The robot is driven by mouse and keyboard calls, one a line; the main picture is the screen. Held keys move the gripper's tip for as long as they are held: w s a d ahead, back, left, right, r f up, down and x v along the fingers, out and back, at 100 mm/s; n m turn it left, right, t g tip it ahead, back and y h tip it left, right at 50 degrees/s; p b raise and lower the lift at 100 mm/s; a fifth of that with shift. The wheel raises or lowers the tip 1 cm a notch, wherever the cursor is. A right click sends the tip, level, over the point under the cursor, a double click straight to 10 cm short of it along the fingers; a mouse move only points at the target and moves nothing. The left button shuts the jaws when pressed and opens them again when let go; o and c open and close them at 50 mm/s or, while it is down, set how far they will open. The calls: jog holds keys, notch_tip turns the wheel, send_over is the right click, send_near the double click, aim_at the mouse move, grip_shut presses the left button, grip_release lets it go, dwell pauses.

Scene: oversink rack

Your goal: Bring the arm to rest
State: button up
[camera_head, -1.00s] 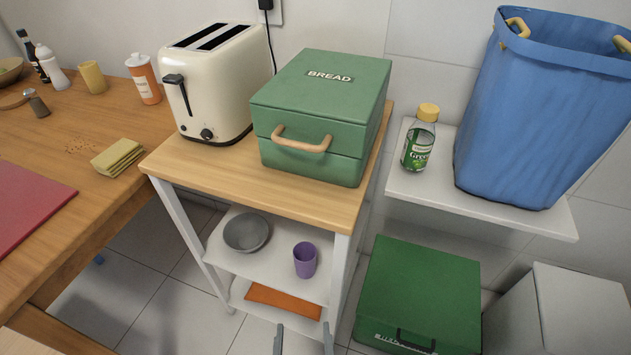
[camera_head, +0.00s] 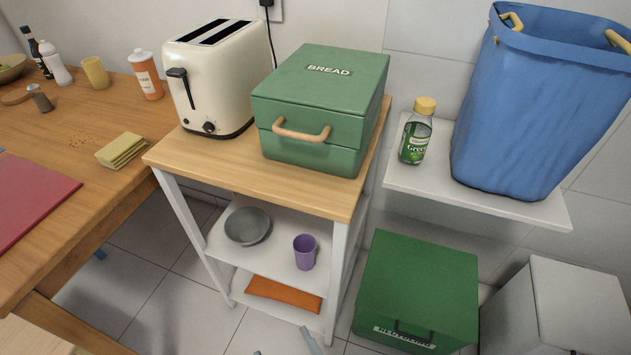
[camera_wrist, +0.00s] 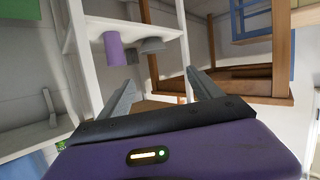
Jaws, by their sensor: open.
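My gripper (camera_wrist: 160,92) shows in the wrist view with its two grey fingers spread apart and nothing between them. In the head view only the grey tips of my gripper (camera_head: 290,345) show at the bottom edge, in front of the white-legged cart. The cart (camera_head: 215,170) with a wooden top stands beyond my gripper. In the wrist view its white frame (camera_wrist: 75,20) lies to the upper left, and the fingers appear apart from it.
The cart bears a toaster (camera_head: 215,80) and a green bread box (camera_head: 320,110); a grey bowl (camera_head: 247,225) and purple cup (camera_head: 304,252) sit on its shelf. A green box (camera_head: 420,280) and pale bin (camera_head: 565,300) stand right. A wooden table (camera_head: 60,120) stands left. Tiled floor is clear between.

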jog(key=s+d+r+m+t+h, duration=0.1)
jog(key=s+d+r+m+h, duration=0.1)
jog(key=s+d+r, duration=0.5)
jog(key=s+d+m+h, duration=0.25)
jog(key=s+d, duration=0.25)
jog(key=d, duration=0.5)
jog(key=s+d+r+m+t+h, duration=0.1)
jog(key=s+d+r+m+h, duration=0.1)
jog(key=s+d+r, duration=0.5)
notch_tip(320, 180, up, 17)
jog(key=w+d+p, duration=0.1)
jog(key=p, duration=1.8)
jog(key=shift+w+d+f+p, duration=0.15)
jog(key=shift+w+p, duration=0.25)
